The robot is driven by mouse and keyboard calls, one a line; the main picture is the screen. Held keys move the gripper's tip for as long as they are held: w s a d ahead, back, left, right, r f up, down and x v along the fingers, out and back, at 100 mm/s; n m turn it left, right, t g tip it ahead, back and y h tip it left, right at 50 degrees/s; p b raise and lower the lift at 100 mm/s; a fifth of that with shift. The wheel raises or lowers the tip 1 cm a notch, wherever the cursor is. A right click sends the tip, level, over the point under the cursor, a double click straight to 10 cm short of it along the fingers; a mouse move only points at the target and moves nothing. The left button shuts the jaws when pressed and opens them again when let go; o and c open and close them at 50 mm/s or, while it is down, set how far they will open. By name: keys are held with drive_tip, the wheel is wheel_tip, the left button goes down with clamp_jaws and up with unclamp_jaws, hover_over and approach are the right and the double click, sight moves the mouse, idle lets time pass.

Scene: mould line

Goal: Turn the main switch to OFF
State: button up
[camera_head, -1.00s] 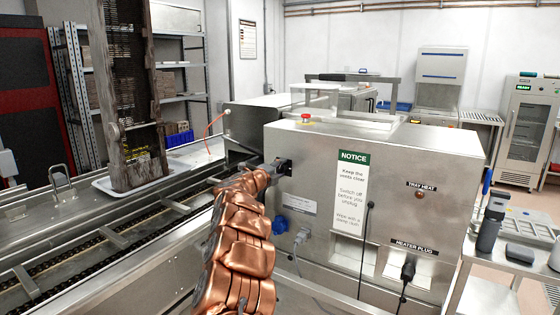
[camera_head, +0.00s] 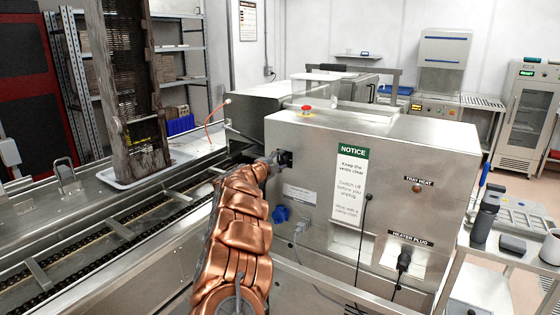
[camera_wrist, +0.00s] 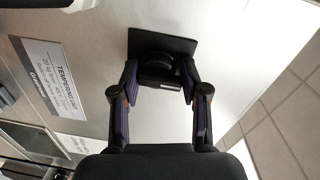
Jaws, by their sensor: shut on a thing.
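The main switch is a black rotary knob on a dark square plate (camera_head: 286,158), on the left part of the steel cabinet's front (camera_head: 315,140). In the wrist view the plate (camera_wrist: 163,39) sits at upper centre, with the black knob (camera_wrist: 161,70) in front of it. My gripper (camera_wrist: 160,80) is shut on the knob, one finger on each side. In the head view my gripper (camera_head: 275,160) reaches the switch from the left, and my copper-coloured arm is below it. The switch's markings and exact position cannot be read.
A red button (camera_head: 306,109) stands on the cabinet top. A NOTICE sign (camera_head: 350,185), a TRAY HEAT lamp (camera_head: 417,188) and a heater plug (camera_head: 404,260) are to the right. A blue socket (camera_head: 280,213) and grey plug (camera_head: 300,226) sit below the switch. A conveyor (camera_head: 130,228) runs at left.

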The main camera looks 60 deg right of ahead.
drive_tip(key=shift+f, duration=0.65)
drive_tip(key=o, duration=1)
drive_tip(key=shift+r, duration=0.25)
drive_tip(key=shift+r, duration=0.15)
drive_tip(key=shift+a, duration=0.15)
drive_tip(key=shift+s+a+r, duration=0.1)
drive_tip(key=shift+a+r, duration=0.05)
drive_tip(key=shift+a, duration=2.8)
drive_tip(key=shift+s+a+r, duration=0.1)
drive_tip(key=shift+a+r, duration=0.05)
drive_tip(key=shift+a, duration=2.8)
